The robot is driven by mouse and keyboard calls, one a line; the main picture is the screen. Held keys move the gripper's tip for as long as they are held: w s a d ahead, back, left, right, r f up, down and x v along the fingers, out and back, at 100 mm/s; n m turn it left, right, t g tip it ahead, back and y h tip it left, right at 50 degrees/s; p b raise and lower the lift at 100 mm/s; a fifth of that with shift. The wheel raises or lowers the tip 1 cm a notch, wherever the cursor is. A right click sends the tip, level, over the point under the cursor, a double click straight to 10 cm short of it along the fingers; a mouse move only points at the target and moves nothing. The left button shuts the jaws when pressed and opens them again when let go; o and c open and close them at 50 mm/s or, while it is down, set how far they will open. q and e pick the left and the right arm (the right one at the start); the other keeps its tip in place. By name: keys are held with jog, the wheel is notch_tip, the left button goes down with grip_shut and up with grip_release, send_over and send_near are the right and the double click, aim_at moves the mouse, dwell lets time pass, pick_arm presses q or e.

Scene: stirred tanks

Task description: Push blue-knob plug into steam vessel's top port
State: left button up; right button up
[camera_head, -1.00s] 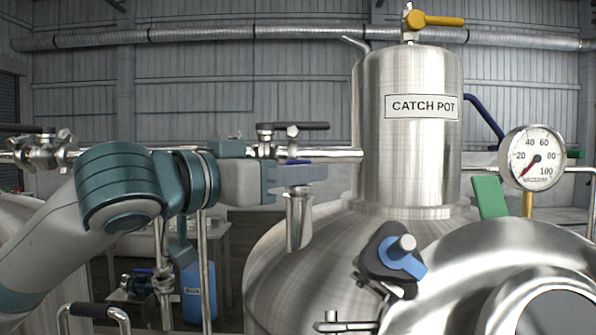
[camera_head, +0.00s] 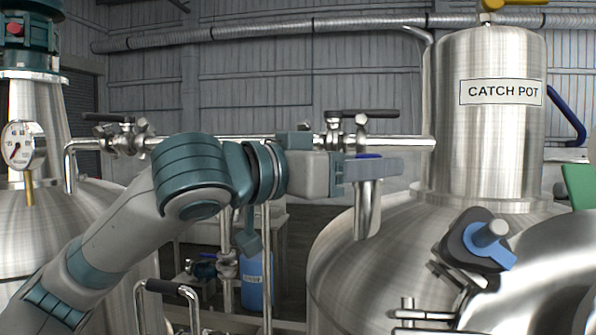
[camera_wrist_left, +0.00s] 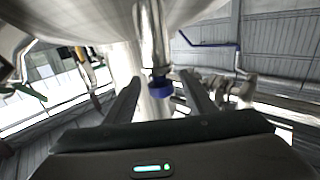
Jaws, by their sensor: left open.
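My left gripper (camera_head: 372,166) comes in from the left in the head view, with its fingers level around the top of an upright metal stub (camera_head: 367,212). A blue knob (camera_head: 369,156) shows just above the fingers. In the left wrist view the blue knob (camera_wrist_left: 160,86) sits between two spread fingers, with a gap on each side, and a shiny metal stem (camera_wrist_left: 152,40) is in line with it. The stub stands over the shoulder of the right steel vessel (camera_head: 345,270). I cannot tell how deep the plug sits. No steam label is readable. My right gripper is out of view.
The tall catch pot (camera_head: 490,140) stands to the right of the gripper. A blue-levered fitting (camera_head: 486,243) is in front of it. Pipes with a black-handled valve (camera_head: 347,127) run behind. A second vessel with a gauge (camera_head: 22,146) stands at the far left.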

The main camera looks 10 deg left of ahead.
pick_arm(q)
jog(key=b+v, duration=0.5)
jog(key=v, duration=1.1)
jog(key=shift+s+a+b, duration=0.25)
jog(key=shift+s+b, duration=0.05)
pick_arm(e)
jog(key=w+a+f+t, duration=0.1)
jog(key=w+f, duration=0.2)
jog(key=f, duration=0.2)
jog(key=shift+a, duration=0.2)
pick_arm(q)
jog(key=shift+r, duration=0.1)
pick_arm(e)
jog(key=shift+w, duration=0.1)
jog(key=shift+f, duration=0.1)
